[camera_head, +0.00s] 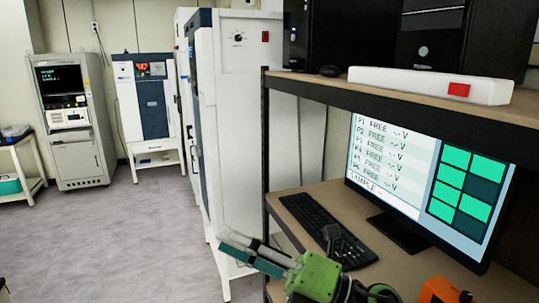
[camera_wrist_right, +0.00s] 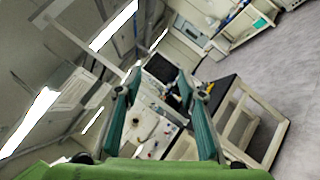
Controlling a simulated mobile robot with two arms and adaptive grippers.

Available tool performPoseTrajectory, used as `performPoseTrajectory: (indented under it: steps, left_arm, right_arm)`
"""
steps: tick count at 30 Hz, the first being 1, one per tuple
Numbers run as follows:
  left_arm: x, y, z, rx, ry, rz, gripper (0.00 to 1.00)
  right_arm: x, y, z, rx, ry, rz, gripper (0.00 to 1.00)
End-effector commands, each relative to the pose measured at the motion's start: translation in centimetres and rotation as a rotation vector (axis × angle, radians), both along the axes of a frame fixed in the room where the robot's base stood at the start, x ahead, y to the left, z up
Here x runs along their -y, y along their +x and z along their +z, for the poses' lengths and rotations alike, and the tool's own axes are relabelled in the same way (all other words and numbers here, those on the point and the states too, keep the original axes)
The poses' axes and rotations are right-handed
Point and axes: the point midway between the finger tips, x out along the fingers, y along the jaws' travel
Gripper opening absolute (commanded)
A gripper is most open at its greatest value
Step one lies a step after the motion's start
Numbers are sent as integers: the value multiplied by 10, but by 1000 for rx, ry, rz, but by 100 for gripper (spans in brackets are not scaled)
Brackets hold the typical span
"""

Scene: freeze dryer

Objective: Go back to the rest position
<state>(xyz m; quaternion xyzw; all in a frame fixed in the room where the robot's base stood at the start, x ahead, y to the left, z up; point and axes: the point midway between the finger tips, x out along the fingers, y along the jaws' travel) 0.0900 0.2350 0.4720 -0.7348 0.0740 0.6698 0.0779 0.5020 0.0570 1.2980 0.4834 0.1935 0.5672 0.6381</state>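My right gripper (camera_head: 224,241) reaches in at the bottom of the head view, its green body and teal fingers pointing left, in front of the shelf rack's near left edge. In the right wrist view its two teal fingers (camera_wrist_right: 160,84) stand apart with nothing held between them; only distant room things show through the gap. My left gripper is not in view.
A shelf rack (camera_head: 350,91) stands at right with a monitor (camera_head: 400,150), a keyboard (camera_head: 325,228) and a white bar-shaped box (camera_head: 430,86). A tall white cabinet (camera_head: 240,130) stands behind my gripper. Instrument cabinets (camera_head: 80,160) line the back.

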Motion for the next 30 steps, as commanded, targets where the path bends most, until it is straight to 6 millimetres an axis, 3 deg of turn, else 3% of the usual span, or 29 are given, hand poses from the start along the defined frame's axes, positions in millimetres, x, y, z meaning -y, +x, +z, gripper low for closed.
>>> performPoseTrajectory:
  steps: [3,7,11,14,17,21,24,30]
  left_arm:
    - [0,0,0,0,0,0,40]
    - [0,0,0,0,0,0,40]
    - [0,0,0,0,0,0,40]
    - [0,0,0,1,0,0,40]
    - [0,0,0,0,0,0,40]
    - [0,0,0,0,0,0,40]
    - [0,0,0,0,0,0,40]
    - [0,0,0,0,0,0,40]
  right_arm:
    - [33,27,8,-246,261,-159,37]
    - [80,56,-14,-508,480,-332,37]
    - [132,71,-65,-784,664,-517,37]
    - [173,67,-125,-1028,793,-682,37]
    - [207,45,-191,-1266,891,-846,37]
    - [239,-11,-276,-1577,979,-1066,37]
    - [252,-59,-322,-1764,1011,-1205,37]
    - [261,-146,-375,-2041,1021,-1415,37]
